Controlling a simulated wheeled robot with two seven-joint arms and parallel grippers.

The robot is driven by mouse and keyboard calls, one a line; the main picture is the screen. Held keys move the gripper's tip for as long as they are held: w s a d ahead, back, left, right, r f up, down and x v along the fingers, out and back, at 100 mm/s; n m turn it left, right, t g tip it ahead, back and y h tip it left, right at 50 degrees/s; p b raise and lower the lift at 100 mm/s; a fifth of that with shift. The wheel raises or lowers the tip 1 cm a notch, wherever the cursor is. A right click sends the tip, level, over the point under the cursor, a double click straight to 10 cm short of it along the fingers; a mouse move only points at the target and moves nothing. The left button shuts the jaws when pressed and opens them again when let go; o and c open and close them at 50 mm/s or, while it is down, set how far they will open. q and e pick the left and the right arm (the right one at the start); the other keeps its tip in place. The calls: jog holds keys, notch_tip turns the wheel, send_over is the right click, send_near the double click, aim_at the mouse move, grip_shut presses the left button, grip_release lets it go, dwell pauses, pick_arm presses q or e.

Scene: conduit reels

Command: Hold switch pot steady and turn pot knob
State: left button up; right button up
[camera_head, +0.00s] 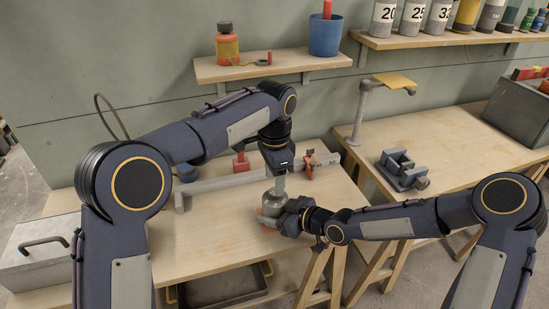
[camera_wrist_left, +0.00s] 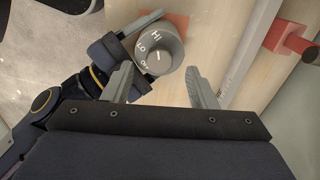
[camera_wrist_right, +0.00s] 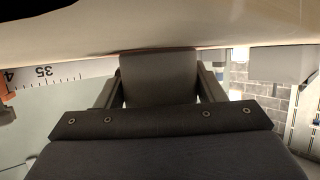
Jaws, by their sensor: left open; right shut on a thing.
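The grey switch pot (camera_head: 271,206) stands upright near the front edge of the workbench (camera_head: 190,250). In the left wrist view, its round top carries HI, LO and OFF marks around the knob (camera_wrist_left: 159,55), which has a short pale pointer line. My right gripper (camera_head: 287,213) is shut on the pot from the side; the grey pot body (camera_wrist_right: 160,78) fills the space between its fingers in the right wrist view. My left gripper (camera_wrist_left: 163,76) points down above the pot, open, its fingers apart on either side of the knob and not visibly touching it.
A grey toolbox (camera_head: 40,250) stands left, a vise (camera_head: 402,168) on the right bench. A shelf (camera_head: 270,66) hangs above.

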pick_arm(q)
notch_tip(320, 180, up, 9)
jog(key=shift+f, duration=0.2)
dwell(0.3)
pick_arm(e)
jog(key=o, duration=1.2)
